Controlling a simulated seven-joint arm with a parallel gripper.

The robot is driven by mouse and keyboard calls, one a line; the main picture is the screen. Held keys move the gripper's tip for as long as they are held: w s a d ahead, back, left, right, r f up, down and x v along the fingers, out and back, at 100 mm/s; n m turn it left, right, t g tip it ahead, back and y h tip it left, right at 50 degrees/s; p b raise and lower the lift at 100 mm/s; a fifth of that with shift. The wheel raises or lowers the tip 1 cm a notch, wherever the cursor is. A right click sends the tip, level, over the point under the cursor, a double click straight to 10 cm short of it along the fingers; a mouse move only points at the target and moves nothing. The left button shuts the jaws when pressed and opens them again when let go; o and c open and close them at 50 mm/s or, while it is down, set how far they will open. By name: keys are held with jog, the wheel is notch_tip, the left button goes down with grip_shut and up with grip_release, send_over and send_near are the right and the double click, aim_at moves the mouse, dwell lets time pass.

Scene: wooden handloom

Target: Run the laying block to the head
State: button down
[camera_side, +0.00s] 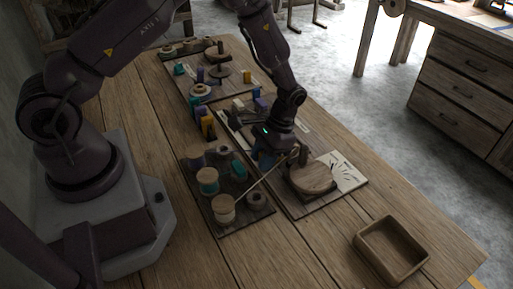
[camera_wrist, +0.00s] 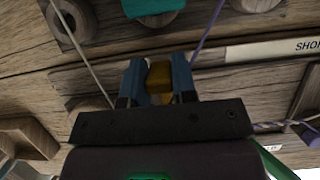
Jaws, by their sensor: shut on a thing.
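My gripper (camera_wrist: 158,80) shows in the wrist view with its two blue fingers closed on a small ochre-brown block (camera_wrist: 160,74), which I take for the laying block. The fingers and mount hide most of it. In the side view my gripper (camera_side: 267,163) is low over the boards, just left of a round wooden disc (camera_side: 312,177) with a short post. A pale cord (camera_side: 262,182) runs from a spool (camera_side: 223,207) up right to near that post. In the wrist view a pale cord (camera_wrist: 83,55) and a purple cord (camera_wrist: 207,30) pass either side of the fingers. I cannot tell which part is the head.
A board of several spools (camera_side: 208,182) lies left of the gripper. An empty wooden tray (camera_side: 391,248) stands at the front right. More boards with spools and pegs (camera_side: 205,70) lie farther back. In the wrist view a twisted cord (camera_wrist: 285,125) shows at right.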

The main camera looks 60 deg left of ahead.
aim_at(281, 159)
jog(key=c, duration=0.9)
grip_release()
jog(key=shift+d, duration=0.35)
jog(key=shift+a+r, duration=0.1)
jog(key=shift+w+r, duration=0.2)
jog(key=shift+r, duration=0.1)
jog(key=v, duration=1.2)
jog(key=shift+r, duration=0.15)
jog(key=s+r+t, duration=0.3)
jog(key=s+r, duration=0.3)
jog(key=r, duration=0.1)
jog(key=s+r+t, duration=0.3)
jog(key=s+r, duration=0.3)
jog(key=s, duration=0.1)
jog(key=s+a+r+t, duration=0.1)
jog(key=s+r+t, duration=0.3)
jog(key=s+r, duration=0.3)
jog(key=shift+s+r, duration=0.1)
jog(key=shift+r, duration=0.2)
